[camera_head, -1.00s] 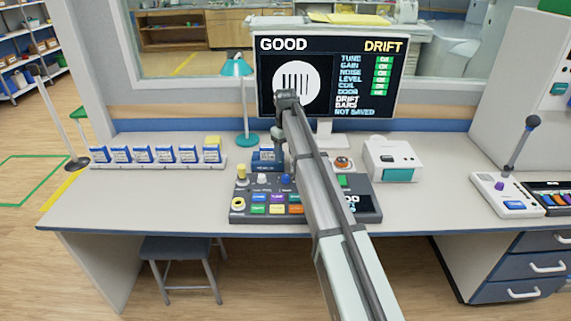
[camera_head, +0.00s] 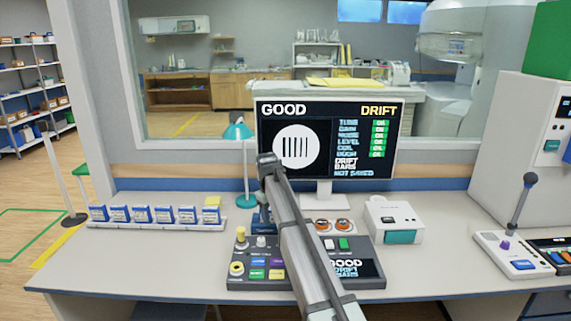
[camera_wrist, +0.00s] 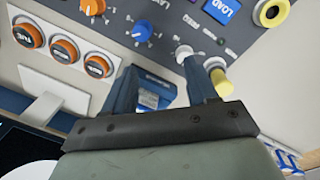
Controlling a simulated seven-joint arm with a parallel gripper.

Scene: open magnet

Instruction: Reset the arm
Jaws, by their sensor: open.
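My arm (camera_head: 297,238) reaches from the bottom of the head view up over the control console (camera_head: 335,248), its end in front of the monitor's lower left. My gripper (camera_wrist: 163,78) shows in the wrist view with its two dark blue fingers apart. A blue block (camera_wrist: 155,90) shows between and beyond the fingers; I see no grip on it. In the head view the arm hides the fingers and part of the console. The monitor (camera_head: 325,177) reads GOOD, DRIFT, DRIFT BARS and NOT SAVED beside a circle with dark bars.
A row of blue-and-white boxes (camera_head: 153,214) stands at the left. A teal lamp (camera_head: 246,165) stands behind the console. A white device (camera_head: 393,222) and a lever box (camera_head: 510,254) are to the right. Orange knobs (camera_wrist: 65,48) line the wrist view's left.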

